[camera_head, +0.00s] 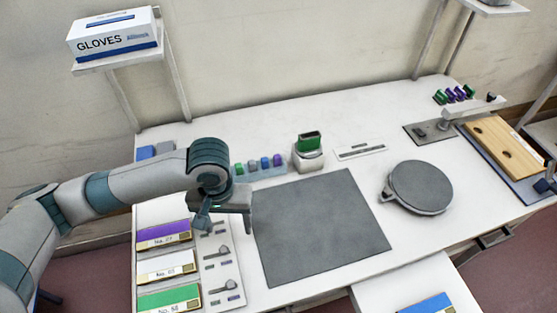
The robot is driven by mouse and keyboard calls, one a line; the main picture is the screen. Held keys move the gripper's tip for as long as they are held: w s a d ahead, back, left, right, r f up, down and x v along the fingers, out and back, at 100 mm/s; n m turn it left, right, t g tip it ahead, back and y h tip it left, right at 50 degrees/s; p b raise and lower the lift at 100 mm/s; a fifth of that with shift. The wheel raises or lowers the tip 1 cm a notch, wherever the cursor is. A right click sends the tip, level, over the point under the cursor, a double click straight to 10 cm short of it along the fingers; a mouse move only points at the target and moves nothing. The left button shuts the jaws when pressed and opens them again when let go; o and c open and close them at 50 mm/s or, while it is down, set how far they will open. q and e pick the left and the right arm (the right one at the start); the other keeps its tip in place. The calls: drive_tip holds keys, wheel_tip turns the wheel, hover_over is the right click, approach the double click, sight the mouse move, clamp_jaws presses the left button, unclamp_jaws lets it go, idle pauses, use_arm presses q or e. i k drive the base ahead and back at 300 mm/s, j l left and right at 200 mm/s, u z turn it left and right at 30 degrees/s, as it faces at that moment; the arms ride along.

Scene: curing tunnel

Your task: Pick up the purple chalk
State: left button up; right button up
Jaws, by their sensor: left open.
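A small purple piece (278,160), which may be the purple chalk, stands at the right end of a blue rack (262,172) on the white worktable. Green, grey and blue pieces stand beside it in the same row. More purple pieces (454,95) stand with green ones at the back right, so I cannot tell for sure which is the chalk. My left gripper (225,211) is open and seems empty, pointing down in front of the rack's left end, apart from the purple piece. My arm's wrist partly covers the rack's left side. My right gripper is out of view.
A grey mat (318,226) lies clear in the middle. Behind it stands a white holder (308,158) with a green block. A round grey plate (420,187) and a wooden board (502,147) are at right. Labelled purple, white and green boxes (164,234) line the left. A glove box (115,34) sits on a shelf.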

sight(277, 158)
drive_tip(key=k+j, duration=0.75)
drive_tip(key=k, duration=0.1)
